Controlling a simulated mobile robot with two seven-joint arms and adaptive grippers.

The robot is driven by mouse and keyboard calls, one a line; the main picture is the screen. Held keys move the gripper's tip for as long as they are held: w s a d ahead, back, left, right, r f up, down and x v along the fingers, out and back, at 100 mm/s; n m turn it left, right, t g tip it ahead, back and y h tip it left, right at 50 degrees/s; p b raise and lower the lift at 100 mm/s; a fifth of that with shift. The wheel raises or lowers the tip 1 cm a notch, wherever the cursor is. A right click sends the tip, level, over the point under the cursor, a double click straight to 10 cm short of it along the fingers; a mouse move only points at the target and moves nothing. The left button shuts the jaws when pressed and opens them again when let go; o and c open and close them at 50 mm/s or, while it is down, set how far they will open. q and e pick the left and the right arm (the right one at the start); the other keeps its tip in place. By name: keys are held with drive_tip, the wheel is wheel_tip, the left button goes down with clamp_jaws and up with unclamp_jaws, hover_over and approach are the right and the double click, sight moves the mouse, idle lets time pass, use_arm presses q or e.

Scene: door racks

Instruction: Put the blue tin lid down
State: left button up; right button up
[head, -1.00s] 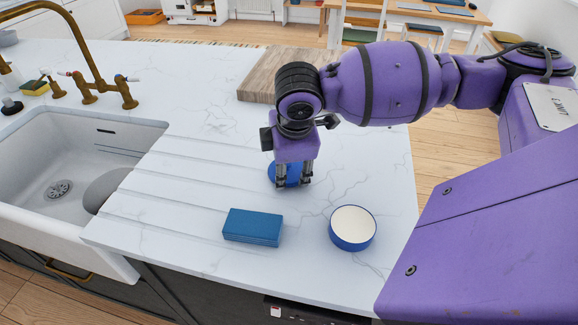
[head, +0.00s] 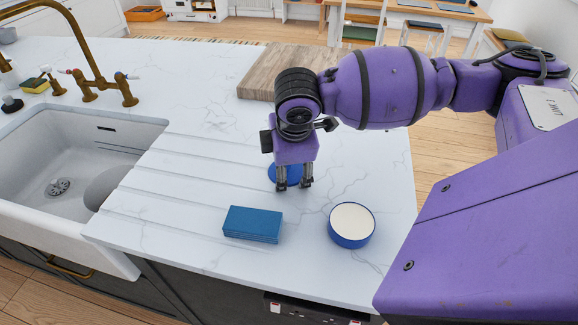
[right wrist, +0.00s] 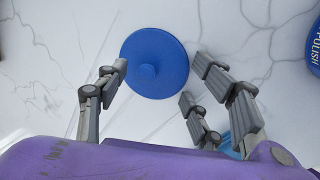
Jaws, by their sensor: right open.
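The blue tin lid (head: 291,172) is a round disc with a small knob in its middle. It lies flat on the white worktop, knob up, partly hidden by my right gripper in the head view. My right gripper (head: 293,186) points down over it. In the right wrist view the whole lid (right wrist: 155,62) shows, with the fingers of the open right gripper (right wrist: 158,82) spread apart and clear of the knob. The open blue tin (head: 351,225), pale inside, stands nearer the front edge; its side with lettering shows in the right wrist view (right wrist: 314,48). My left gripper is not in view.
A stack of blue rectangular pieces (head: 252,224) lies left of the tin. A wooden board (head: 262,75) lies behind my gripper. A white sink (head: 70,165) with a brass tap (head: 92,65) is at the left. The worktop around the lid is clear.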

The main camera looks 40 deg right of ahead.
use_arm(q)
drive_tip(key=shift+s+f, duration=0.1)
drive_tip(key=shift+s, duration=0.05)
use_arm(e)
drive_tip(key=shift+r, duration=0.1)
drive_tip(key=shift+r, duration=0.4)
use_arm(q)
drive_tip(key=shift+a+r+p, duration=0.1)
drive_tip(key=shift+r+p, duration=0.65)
use_arm(e)
drive_tip(key=v, duration=1.2)
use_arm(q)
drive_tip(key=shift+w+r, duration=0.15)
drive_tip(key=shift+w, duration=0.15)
use_arm(e)
drive_tip(key=shift+r, duration=0.15)
